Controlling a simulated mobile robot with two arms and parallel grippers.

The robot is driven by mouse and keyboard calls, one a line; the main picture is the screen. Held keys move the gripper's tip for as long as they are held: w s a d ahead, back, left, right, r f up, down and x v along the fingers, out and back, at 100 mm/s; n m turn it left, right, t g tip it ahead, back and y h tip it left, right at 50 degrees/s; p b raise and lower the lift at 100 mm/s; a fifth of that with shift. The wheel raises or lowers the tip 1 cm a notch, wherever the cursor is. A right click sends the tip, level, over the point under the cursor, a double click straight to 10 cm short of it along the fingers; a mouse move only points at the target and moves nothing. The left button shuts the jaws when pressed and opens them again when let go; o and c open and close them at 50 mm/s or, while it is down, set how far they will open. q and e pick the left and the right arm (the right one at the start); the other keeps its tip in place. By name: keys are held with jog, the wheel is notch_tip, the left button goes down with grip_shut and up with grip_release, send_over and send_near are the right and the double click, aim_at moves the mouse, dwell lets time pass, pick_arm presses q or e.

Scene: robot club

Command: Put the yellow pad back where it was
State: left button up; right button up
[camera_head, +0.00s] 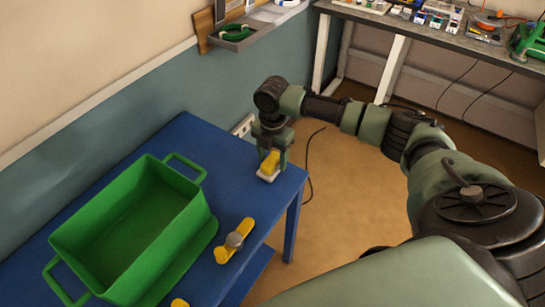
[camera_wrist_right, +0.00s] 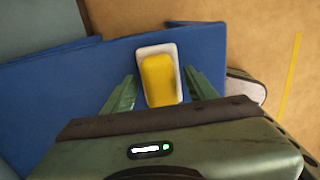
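The yellow pad (camera_head: 269,163) is at the far right corner of the blue table, and it also shows in the right wrist view (camera_wrist_right: 158,80). It is in or just over a small white shallow holder (camera_wrist_right: 143,50), whose rim shows around it. My right gripper (camera_head: 271,150) points down over the pad. In the wrist view its two green fingers (camera_wrist_right: 160,78) are spread wide, one on each side of the holder, with blue table visible in the gaps. Part of the pad is hidden by the gripper in the head view. My left gripper is not in view.
The blue table (camera_head: 205,140) holds a large empty green bin (camera_head: 128,225) and a yellow piece with a grey knob (camera_head: 235,240). Another yellow piece (camera_head: 180,302) is cut off at the bottom. A wall shelf (camera_head: 255,30) and a cluttered workbench (camera_head: 420,30) stand behind.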

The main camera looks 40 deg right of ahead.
aim_at(273, 157)
notch_tip(273, 157, up, 12)
jog(key=b, duration=0.1)
jog(key=shift+b, duration=0.3)
dwell(2.6)
